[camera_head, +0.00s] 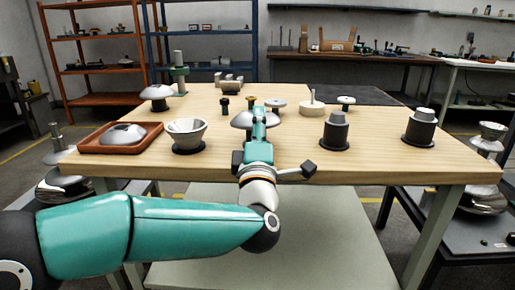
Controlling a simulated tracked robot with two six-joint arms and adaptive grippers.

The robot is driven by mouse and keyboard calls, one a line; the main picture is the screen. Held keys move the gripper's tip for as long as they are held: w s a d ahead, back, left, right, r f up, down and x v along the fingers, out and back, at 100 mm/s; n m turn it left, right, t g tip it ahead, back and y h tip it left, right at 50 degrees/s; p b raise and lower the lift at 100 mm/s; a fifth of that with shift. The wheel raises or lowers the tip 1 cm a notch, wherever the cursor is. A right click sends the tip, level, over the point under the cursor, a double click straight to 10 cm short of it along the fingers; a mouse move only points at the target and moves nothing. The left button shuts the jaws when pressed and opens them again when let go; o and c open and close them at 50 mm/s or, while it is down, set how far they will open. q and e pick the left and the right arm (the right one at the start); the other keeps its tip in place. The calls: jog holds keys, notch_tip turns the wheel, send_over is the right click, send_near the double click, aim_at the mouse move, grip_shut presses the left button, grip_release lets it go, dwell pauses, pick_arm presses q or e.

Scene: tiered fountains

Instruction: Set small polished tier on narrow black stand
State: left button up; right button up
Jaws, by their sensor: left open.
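My left gripper (259,116) reaches over the table from the front, in front of a polished silver dome-shaped tier (240,121). It hides part of that tier, and I cannot tell whether they touch. The gripper is open. Two black stands, each with a wide base and a grey top, stand on the right: one (336,133) at right of centre, another (418,129) near the right edge. I cannot tell which is the narrow one. Another polished dome (124,134) lies in the reddish tray (90,147). My right gripper is not in view.
A polished bowl (187,131) sits on a black base at left. The wooden tabletop (380,150) is clear between the two black stands.

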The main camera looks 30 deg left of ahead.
pick_arm(q)
jog(key=v, duration=1)
jog(key=shift+s+d, duration=0.2)
jog(key=shift+s, duration=0.15)
jog(key=shift+f, duration=0.1)
